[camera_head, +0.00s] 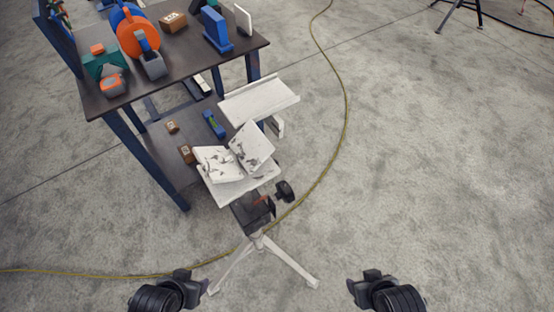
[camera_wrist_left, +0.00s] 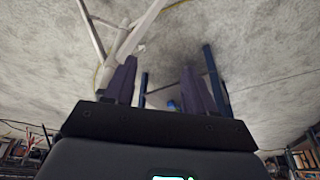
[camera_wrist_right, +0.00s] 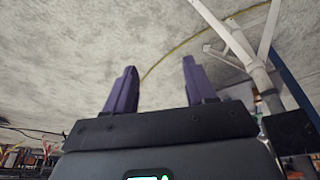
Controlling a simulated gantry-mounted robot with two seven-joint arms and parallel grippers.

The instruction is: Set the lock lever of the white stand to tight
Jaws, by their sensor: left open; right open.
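The white stand (camera_head: 290,264) is a tripod with splayed white legs, standing on the floor at the lower middle of the head view. Its dark head (camera_head: 250,212) has a small reddish-orange mark and a black knob-like part (camera_head: 285,191) on its right; I cannot tell for certain which part is the lock lever or how it is set. White legs also show in the left wrist view (camera_wrist_left: 127,42) and right wrist view (camera_wrist_right: 235,38). My left gripper (camera_wrist_left: 157,65) is open and empty, left of the stand. My right gripper (camera_wrist_right: 159,66) is open and empty, to its right.
Two white marked plates (camera_head: 218,163) form a V above the stand's head. A dark table (camera_head: 180,70) with blue legs holds tools and boxes, with a lower shelf behind the stand. A yellow cable (camera_head: 345,110) curves over the floor.

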